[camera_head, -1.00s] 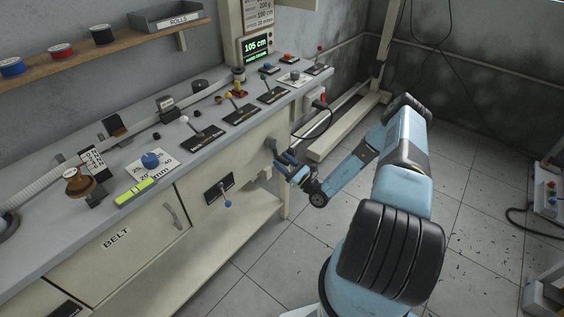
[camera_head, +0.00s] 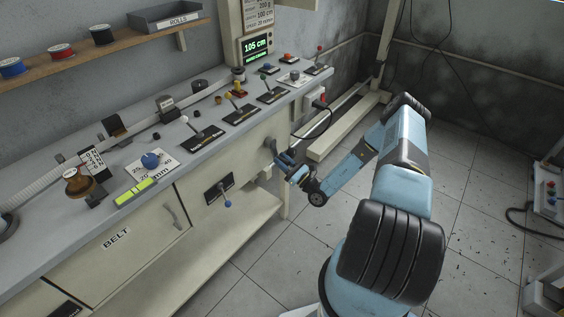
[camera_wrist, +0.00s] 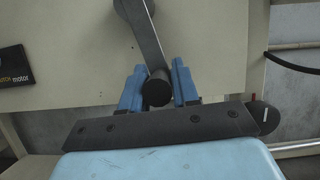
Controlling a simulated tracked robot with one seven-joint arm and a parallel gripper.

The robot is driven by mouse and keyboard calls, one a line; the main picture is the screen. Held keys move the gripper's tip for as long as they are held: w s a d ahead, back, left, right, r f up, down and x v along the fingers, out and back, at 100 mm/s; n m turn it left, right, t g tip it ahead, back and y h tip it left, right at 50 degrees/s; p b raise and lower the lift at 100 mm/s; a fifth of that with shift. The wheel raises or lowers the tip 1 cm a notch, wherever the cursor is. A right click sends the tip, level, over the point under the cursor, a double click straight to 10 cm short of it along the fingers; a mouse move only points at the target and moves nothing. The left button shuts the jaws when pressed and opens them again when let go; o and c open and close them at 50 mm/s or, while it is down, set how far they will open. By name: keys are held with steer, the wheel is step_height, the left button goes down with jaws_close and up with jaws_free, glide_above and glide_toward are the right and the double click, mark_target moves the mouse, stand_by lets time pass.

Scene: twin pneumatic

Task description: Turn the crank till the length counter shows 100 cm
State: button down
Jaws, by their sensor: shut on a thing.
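The crank (camera_wrist: 143,32) is a dark grey arm on the front of the cream cabinet, with a black round handle (camera_wrist: 156,90). In the wrist view the arm runs from the top down to the handle. My gripper (camera_wrist: 158,88) has its blue fingers on both sides of the handle and is shut on it. In the head view my gripper (camera_head: 287,165) is at the cabinet front, and the crank hub (camera_head: 270,145) shows just above it. The length counter (camera_head: 255,48) is a display with green digits reading 105 cm.
The bench top carries several levers, including a white-knobbed lever (camera_head: 193,128), and a blue knob (camera_head: 151,160). A lever with a blue ball (camera_head: 227,204) sticks out of the cabinet front left of my gripper. The tiled floor (camera_head: 476,190) to the right is mostly clear.

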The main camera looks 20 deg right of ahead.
steer(key=shift+d, duration=0.1)
steer(key=n+g, duration=0.1)
steer(key=n, duration=0.1)
steer(key=w+d+r+n+y, duration=0.1)
steer(key=n, duration=0.1)
steer(key=d+n+g+y, duration=0.1)
steer(key=n, duration=0.1)
steer(key=shift+w+d+r+g, duration=0.2)
steer(key=shift+w+g, duration=0.1)
steer(key=shift+w, duration=0.1)
steer(key=c, duration=0.9)
jaws_free()
steer(key=v, duration=1.4)
steer(key=shift+a+f, duration=0.15)
steer(key=shift+f, duration=0.1)
steer(key=shift+w, duration=0.1)
